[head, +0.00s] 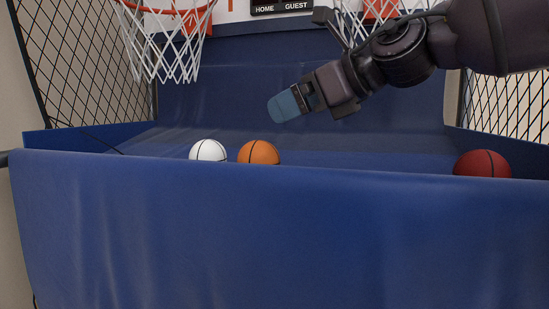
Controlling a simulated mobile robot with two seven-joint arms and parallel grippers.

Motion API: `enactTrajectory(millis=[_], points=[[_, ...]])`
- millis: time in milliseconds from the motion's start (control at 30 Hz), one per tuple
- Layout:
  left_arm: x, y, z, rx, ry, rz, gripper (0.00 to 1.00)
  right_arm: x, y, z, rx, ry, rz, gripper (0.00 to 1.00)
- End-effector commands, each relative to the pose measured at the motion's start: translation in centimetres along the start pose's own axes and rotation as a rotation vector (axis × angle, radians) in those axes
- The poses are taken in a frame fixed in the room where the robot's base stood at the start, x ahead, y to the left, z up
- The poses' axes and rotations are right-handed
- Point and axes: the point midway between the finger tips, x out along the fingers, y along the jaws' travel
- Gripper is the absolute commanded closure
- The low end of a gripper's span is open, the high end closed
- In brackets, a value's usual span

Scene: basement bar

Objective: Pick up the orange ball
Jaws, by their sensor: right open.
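The orange ball (259,153) sits in the blue arcade basketball bin, and its lower part is hidden behind the bin's front wall. My right gripper (284,107) is above it and slightly to the right, apart from it. The arm comes in from the upper right, and the blue-grey fingertips point down and to the left. The gripper is open and holds nothing. My left gripper is not in view.
A white ball (208,151) lies close to the left of the orange one. A dark red ball (482,164) lies far right. The blue front wall (270,230) stands before the balls. A hoop net (165,45) hangs upper left, and black netting (75,65) closes the left side.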

Motion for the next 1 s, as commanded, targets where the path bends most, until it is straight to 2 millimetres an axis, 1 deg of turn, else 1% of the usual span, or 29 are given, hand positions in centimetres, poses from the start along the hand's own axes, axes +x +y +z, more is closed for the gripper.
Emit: enactTrajectory(millis=[67, 167, 500, 600, 700, 867, 1000], points=[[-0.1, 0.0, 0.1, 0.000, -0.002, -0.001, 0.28, -0.1, -0.1, -0.1, -0.003, 0.001, -0.002, 0.00], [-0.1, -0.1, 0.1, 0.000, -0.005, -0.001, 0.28, 0.2, 0.0, -0.9, -0.003, 0.003, -0.002, 0.00], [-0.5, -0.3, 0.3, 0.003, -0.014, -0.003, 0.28, 2.4, 1.1, -6.2, -0.001, 0.003, -0.002, 0.00], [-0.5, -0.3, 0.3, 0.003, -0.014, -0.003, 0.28, 2.8, 1.4, -7.3, -0.001, 0.002, -0.002, 0.00], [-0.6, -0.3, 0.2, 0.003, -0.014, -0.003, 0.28, 3.7, 1.4, -7.2, -0.005, 0.002, -0.002, 0.00], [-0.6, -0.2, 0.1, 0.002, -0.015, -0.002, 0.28, 4.4, 1.3, -7.2, -0.005, 0.002, -0.003, 0.00], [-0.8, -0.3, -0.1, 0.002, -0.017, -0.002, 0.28, 6.1, 1.4, -7.2, -0.004, 0.003, -0.001, 0.00]])
